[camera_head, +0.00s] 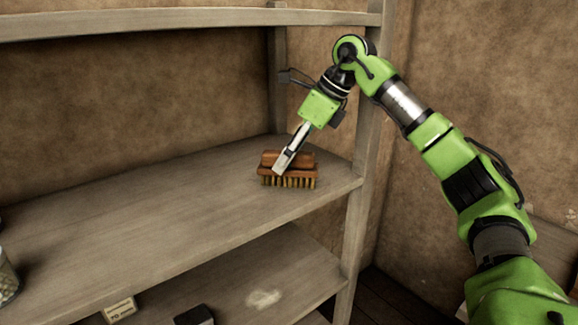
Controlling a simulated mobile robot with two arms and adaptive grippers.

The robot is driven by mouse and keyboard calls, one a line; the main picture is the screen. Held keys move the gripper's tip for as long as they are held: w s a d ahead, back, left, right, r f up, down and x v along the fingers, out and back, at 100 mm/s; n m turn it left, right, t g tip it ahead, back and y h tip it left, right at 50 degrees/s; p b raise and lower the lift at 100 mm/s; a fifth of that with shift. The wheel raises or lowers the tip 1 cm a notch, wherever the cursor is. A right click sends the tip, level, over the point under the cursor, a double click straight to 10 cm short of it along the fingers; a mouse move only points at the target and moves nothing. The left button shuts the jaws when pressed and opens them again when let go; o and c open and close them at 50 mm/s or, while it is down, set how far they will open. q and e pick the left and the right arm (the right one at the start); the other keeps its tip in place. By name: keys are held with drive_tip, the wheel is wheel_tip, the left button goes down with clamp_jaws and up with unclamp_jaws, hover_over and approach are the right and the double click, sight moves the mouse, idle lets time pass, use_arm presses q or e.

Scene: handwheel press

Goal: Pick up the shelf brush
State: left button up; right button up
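The shelf brush (304,172) has a brown wooden back and pale bristles pointing down. It sits on the wooden shelf (190,205) near its right end. My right gripper (282,166) comes down from the upper right, with its fingers at the brush's wooden back. The fingers cover part of the brush's left half. From this angle I cannot tell whether they are spread around the brush or closed on it. My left gripper is not in view.
A shelf post (361,190) stands just right of the brush. An upper shelf board (190,18) runs above. A glass jar (7,275) stands at the left edge. A lower shelf (262,275) holds a dark object (194,316). The shelf left of the brush is clear.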

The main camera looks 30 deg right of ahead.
drive_tip(key=x, duration=0.4)
drive_tip(key=shift+w+a+f+p, duration=0.1)
drive_tip(key=shift+w+a+p, duration=0.15)
drive_tip(key=shift+p, duration=0.15)
drive_tip(key=shift+w+f, duration=0.15)
drive_tip(key=shift+f, duration=0.25)
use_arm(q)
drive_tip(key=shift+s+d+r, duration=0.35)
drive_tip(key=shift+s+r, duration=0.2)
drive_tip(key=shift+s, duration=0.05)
use_arm(e)
drive_tip(key=c, duration=1.6)
drive_tip(key=shift+r, duration=0.2)
